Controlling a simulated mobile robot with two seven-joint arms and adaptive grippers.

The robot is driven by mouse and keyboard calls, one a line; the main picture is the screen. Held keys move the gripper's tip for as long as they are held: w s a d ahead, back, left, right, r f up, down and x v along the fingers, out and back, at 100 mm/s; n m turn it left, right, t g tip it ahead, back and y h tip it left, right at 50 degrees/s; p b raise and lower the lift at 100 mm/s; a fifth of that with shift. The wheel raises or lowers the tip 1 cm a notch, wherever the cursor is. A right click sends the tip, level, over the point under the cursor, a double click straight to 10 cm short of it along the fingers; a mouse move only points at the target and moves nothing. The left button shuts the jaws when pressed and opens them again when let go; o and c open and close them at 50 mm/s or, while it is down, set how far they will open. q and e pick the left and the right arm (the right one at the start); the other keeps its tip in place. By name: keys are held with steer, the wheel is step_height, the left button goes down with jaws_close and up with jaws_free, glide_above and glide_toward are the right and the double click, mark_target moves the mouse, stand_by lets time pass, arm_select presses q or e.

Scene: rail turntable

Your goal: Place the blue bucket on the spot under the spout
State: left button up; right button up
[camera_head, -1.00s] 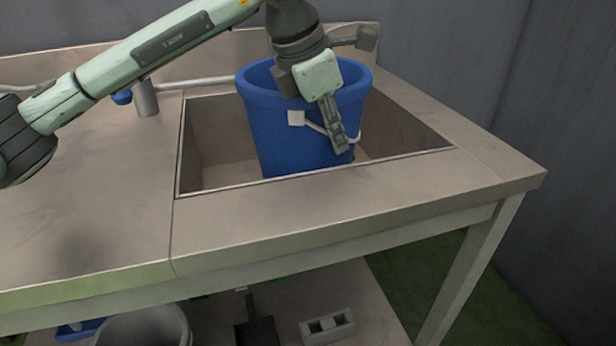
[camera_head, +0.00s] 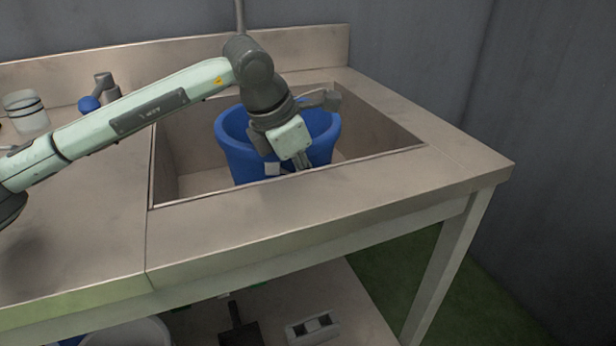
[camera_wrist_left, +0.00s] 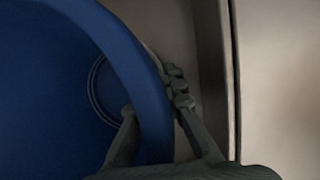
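The blue bucket (camera_head: 235,150) stands upright inside the sink basin (camera_head: 185,180). Its lower part is hidden by the sink's front edge, so I cannot tell whether it touches the bottom. My left gripper (camera_head: 302,162) reaches down at the bucket's front right rim. In the left wrist view my left gripper (camera_wrist_left: 153,100) has one finger inside and one outside the bucket's wall (camera_wrist_left: 135,75), closed on it. The spout (camera_head: 331,100) ends above the bucket's right rear side, partly hidden by my arm. The spot under it is hidden. My right gripper is not in view.
A tap with a blue knob (camera_head: 90,103) and a clear jar (camera_head: 26,112) stand on the counter (camera_head: 85,200) at left. The front counter strip is clear. Below, a shelf holds a white bucket (camera_head: 128,332), a dark dustpan-like thing (camera_head: 240,330) and a grey block (camera_head: 313,328).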

arm_select(q)
steer(key=o, duration=0.4)
steer(key=shift+r, duration=0.2)
steer(key=v, duration=1.2)
steer(key=shift+s+f, duration=0.1)
